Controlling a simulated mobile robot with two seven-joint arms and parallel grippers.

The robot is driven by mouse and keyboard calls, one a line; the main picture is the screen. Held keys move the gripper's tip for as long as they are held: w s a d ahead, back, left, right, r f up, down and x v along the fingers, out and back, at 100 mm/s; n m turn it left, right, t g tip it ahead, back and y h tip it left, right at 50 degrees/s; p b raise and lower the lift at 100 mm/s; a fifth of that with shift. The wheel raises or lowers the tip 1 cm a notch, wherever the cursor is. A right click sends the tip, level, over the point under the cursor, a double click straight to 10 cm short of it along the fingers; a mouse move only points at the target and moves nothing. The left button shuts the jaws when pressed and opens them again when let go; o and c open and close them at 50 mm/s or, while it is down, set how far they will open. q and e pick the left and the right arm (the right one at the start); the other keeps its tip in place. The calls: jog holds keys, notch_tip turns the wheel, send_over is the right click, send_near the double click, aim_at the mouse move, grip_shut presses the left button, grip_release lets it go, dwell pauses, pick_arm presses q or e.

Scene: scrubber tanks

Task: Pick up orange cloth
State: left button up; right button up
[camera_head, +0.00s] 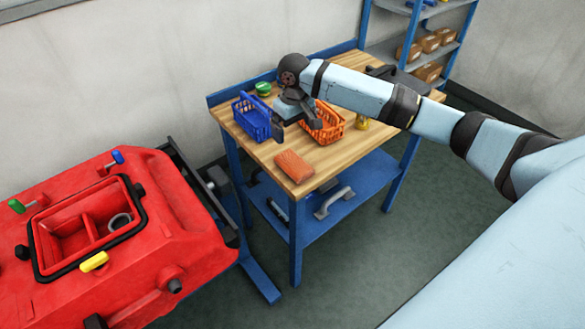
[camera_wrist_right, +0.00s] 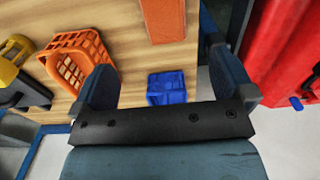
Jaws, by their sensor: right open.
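The orange cloth (camera_head: 294,166) lies folded as a flat rectangle near the front edge of the wooden table top. It also shows in the right wrist view (camera_wrist_right: 163,20), at the top and cut off by the frame edge. My right gripper (camera_head: 294,123) is above the table, farther back than the cloth, between the blue basket and the orange basket. In the right wrist view its two fingers (camera_wrist_right: 163,78) are wide apart with nothing held between them. My left gripper is not in view.
A blue basket (camera_head: 243,119) and an orange basket (camera_head: 331,128) stand behind the cloth. A green round item (camera_head: 263,88) and a yellow item (camera_head: 362,123) are on the table (camera_head: 341,151). A red machine (camera_head: 160,235) stands left. Blue shelves with boxes (camera_head: 429,42) stand behind.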

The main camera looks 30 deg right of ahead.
send_over(294, 162)
jog(key=f, duration=0.7)
jog(key=shift+w+d+f, duration=0.15)
jog(key=shift+w+f, duration=0.1)
jog(key=shift+s+a+f, duration=0.1)
jog(key=shift+s+f, duration=0.05)
jog(key=shift+f, duration=1.3)
jog(key=shift+s+a+f, duration=0.1)
jog(key=shift+s+f, duration=0.05)
jog(key=shift+f, duration=1.25)
jog(key=c, duration=1)
jog(key=shift+r, duration=0.15)
notch_tip(294, 162, up, 20)
